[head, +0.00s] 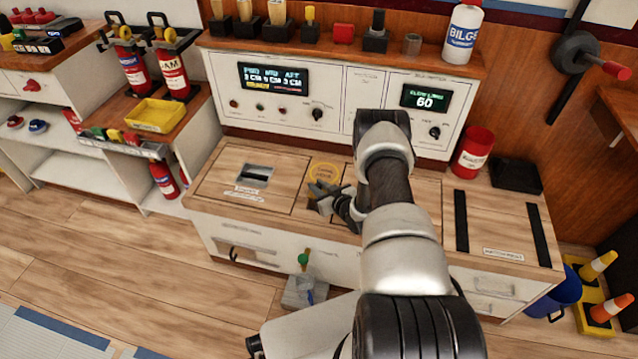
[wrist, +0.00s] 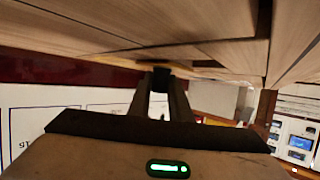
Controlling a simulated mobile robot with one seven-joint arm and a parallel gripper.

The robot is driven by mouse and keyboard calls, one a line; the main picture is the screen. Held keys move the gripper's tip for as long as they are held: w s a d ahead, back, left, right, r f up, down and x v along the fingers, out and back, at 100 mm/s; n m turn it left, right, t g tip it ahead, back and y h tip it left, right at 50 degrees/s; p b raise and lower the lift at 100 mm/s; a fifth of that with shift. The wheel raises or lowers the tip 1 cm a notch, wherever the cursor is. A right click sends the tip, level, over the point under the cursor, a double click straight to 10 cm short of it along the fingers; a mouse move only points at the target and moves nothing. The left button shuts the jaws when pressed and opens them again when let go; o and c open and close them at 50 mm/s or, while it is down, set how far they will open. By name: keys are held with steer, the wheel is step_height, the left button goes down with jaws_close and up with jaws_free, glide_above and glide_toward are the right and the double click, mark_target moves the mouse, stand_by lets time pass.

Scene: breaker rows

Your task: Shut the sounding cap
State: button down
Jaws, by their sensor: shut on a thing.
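A round yellow fitting (head: 323,172), which looks like the sounding point, is set in the wooden counter top (head: 270,205). My gripper (head: 320,192) is low over the counter, just in front of this yellow ring. In the wrist view my gripper (wrist: 160,85) has its fingers close together around a small dark piece (wrist: 160,78) at the tips. It looks like part of the sounding cap, but its shape is mostly hidden by the fingers. I cannot tell the cap's exact angle.
A square recessed hatch (head: 255,176) lies left of the ring. A white panel with displays (head: 273,79) rises behind the counter. A red can (head: 473,153) and a black box (head: 516,176) stand at the right back. A green-knobbed lever (head: 303,259) stands in front.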

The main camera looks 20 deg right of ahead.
steer(key=s+a, duration=0.1)
steer(key=s, duration=0.1)
steer(key=s+a+p, duration=0.1)
steer(key=s+a, duration=0.1)
steer(key=shift+s+a+f, duration=0.1)
steer(key=shift+s, duration=0.2)
steer(key=c, duration=1.6)
jaws_free()
steer(key=shift+s, duration=0.1)
steer(key=p+v, duration=0.4)
steer(key=v, duration=1.3)
steer(key=shift+s+r, duration=0.1)
steer(key=shift+r, duration=0.15)
